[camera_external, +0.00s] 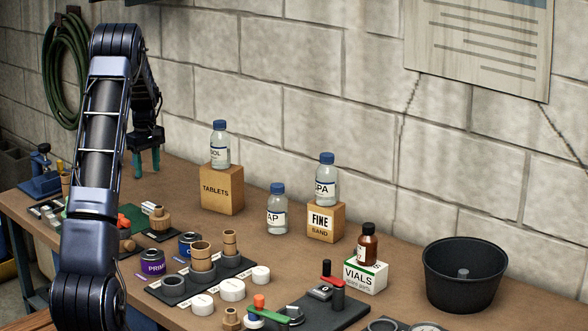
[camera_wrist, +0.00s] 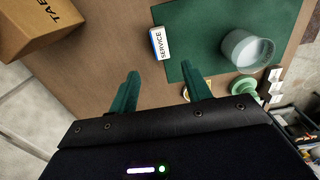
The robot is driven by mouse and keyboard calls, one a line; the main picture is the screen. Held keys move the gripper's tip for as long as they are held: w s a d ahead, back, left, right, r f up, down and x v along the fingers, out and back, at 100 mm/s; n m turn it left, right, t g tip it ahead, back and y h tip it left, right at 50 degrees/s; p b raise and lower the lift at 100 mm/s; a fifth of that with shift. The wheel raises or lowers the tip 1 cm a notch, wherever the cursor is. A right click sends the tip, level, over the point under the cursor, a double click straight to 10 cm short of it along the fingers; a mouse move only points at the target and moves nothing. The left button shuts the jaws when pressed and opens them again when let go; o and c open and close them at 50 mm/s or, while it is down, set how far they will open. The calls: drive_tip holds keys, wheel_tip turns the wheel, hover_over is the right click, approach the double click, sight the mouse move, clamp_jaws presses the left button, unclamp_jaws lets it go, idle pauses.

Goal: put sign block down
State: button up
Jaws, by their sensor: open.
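The sign block (camera_wrist: 159,43) is a small white block with a blue edge, lettered SERVICE. In the wrist view it rests at the left edge of a dark green mat (camera_wrist: 205,22), apart from my gripper (camera_wrist: 163,84) and beyond its fingertips. My gripper is open, with nothing between its two green fingers. In the external view my gripper (camera_external: 146,162) points down over the far left part of the bench, left of the TABLETS box (camera_external: 221,188). I cannot make out the sign block there; my arm hides part of that area.
A pale round jar (camera_wrist: 247,50) stands on the mat, with green round pieces (camera_wrist: 244,87) beside it. The TABLETS box also shows in the wrist view (camera_wrist: 38,27). Brown bench top lies bare between box and mat. Bottles, tins and a black pot (camera_external: 464,275) stand farther right.

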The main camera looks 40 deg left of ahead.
drive_tip(key=d+r+m+t, duration=0.1)
drive_tip(key=d+r+m, duration=0.3)
drive_tip(key=d+r, duration=1.1)
drive_tip(key=s+d+r+m+t, duration=0.1)
drive_tip(key=s+d+r+m, duration=0.2)
drive_tip(key=d, duration=0.6)
drive_tip(key=s+d+r+m, duration=0.2)
drive_tip(key=s+d+r, duration=0.25)
drive_tip(key=d, duration=0.55)
drive_tip(key=s+d+r+m+t, duration=0.15)
drive_tip(key=s+d+m, duration=0.25)
drive_tip(key=s+d, duration=0.9)
drive_tip(key=s+d+f+m, duration=0.1)
drive_tip(key=s+d+m, duration=0.1)
drive_tip(key=s+d, duration=0.2)
drive_tip(key=s+d+f+m+t, duration=0.1)
drive_tip(key=s+d+f+m, duration=0.1)
drive_tip(key=s, duration=0.7)
drive_tip(key=shift+s+d+f+m, duration=0.25)
drive_tip(key=shift+s+d+m, duration=0.2)
drive_tip(key=shift+d, duration=0.55)
